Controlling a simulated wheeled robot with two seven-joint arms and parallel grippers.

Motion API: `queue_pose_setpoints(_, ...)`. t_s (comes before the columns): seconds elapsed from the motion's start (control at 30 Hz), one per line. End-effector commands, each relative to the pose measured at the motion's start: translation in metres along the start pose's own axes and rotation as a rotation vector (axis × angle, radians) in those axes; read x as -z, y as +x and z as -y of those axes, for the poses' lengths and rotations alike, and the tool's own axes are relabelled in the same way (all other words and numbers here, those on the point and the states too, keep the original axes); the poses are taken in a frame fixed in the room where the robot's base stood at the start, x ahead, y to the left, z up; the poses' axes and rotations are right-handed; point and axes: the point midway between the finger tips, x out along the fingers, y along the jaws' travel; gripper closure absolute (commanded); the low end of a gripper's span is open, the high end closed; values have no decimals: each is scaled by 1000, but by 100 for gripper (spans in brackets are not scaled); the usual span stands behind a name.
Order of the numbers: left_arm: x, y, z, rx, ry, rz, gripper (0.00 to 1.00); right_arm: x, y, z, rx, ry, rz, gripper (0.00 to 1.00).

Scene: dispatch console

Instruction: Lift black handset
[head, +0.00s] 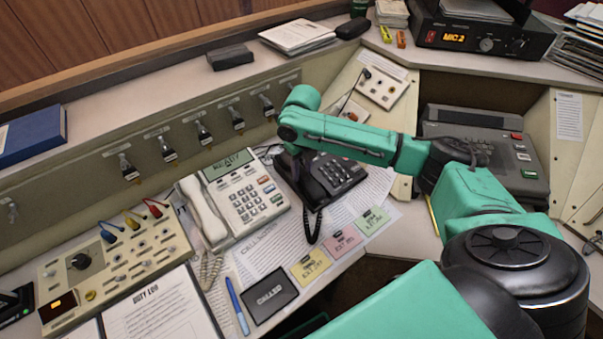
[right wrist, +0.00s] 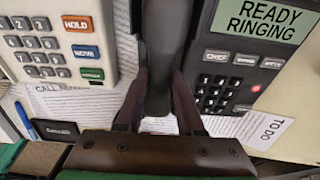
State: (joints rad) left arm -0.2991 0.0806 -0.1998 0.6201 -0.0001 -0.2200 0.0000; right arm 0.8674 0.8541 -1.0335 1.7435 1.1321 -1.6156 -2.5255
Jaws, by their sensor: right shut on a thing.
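The black desk phone (head: 335,178) stands right of the cream phone, with its keypad facing up. Its black handset (head: 291,181) lies along its left side, partly covered by my right gripper (head: 290,152). In the right wrist view the handset (right wrist: 165,60) runs lengthwise between the two dark fingers of my right gripper (right wrist: 158,105), which are shut on it. I cannot tell whether there is a gap between handset and cradle. My left gripper is not in view.
The cream phone (head: 245,195) with its white handset (head: 203,212) stands close on the left. Its display reads READY. The black phone's display (right wrist: 263,20) reads READY RINGING. Colored notes (head: 342,241) lie in front. A grey device (head: 505,155) stands to the right.

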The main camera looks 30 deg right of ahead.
Motion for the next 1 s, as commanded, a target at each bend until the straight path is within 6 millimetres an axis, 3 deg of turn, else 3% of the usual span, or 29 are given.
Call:
queue_pose_setpoints(0.27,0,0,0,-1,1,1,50,-2,-20,0,-1,1,5,100)
queue_pose_setpoints(0.37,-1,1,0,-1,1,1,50,-2,-43,0,0,1,6,100)
queue_pose_setpoints(0.7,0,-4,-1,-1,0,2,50,-2,-168,0,0,1,7,100)
queue_pose_setpoints(0.8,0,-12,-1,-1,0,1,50,-1,-191,1,2,2,4,100)
queue_pose_setpoints(1.0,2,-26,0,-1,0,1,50,0,-212,0,-1,1,0,100)
